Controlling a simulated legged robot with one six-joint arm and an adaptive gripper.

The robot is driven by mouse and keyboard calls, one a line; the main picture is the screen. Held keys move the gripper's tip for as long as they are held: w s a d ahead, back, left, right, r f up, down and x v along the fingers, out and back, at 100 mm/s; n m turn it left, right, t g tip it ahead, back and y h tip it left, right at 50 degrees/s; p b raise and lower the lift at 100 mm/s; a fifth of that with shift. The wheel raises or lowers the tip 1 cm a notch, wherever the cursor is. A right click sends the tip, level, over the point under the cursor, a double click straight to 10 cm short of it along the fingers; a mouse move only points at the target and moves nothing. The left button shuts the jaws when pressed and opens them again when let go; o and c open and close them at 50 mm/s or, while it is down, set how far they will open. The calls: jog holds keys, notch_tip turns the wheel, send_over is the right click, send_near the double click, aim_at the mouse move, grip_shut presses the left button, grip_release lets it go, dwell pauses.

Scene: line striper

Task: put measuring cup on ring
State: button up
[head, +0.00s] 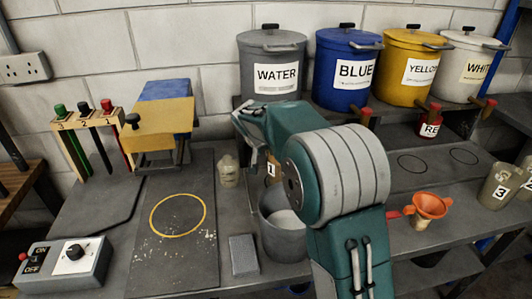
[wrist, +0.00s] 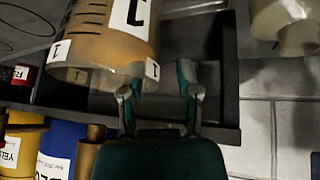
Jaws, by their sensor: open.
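An amber, see-through measuring cup with "1" labels (wrist: 100,38) fills the upper left of the wrist view. In the head view its label (head: 271,170) shows beside my arm, which hides most of the cup. My gripper (wrist: 160,84) is open, with nothing between its fingers. Its left finger overlaps the cup's edge in the picture; I cannot tell if they touch. My arm hides the fingers in the head view. A yellow ring (head: 151,216) is painted on a dark board at left. Two thin dark rings (head: 398,163) (head: 464,156) mark the right-hand surface.
A grey pot (head: 272,240) stands beside my arm, with a grey block (head: 243,254) to its left. Labelled paint buckets (head: 345,82) line the back shelf. An orange funnel (head: 431,205) and cups marked 3 (head: 497,188) and 2 stand at right. The yellow ring is empty.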

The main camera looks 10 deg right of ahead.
jog(key=d+v, duration=0.1)
jog(key=v, duration=0.9)
jog(key=s+d+r, duration=0.2)
jog(key=s+r, duration=0.2)
jog(key=s, duration=0.5)
jog(key=s+d+f+n+y, duration=0.1)
jog(key=s+f, duration=0.1)
jog(key=s, duration=1.1)
jog(key=s+d+f+n+y, duration=0.1)
jog(key=s+f+n+y, duration=0.1)
jog(key=s, duration=1.1)
jog(key=shift+s+d+f+n, duration=0.2)
jog(key=shift+d+f+n, duration=0.15)
jog(key=shift+f, duration=0.4)
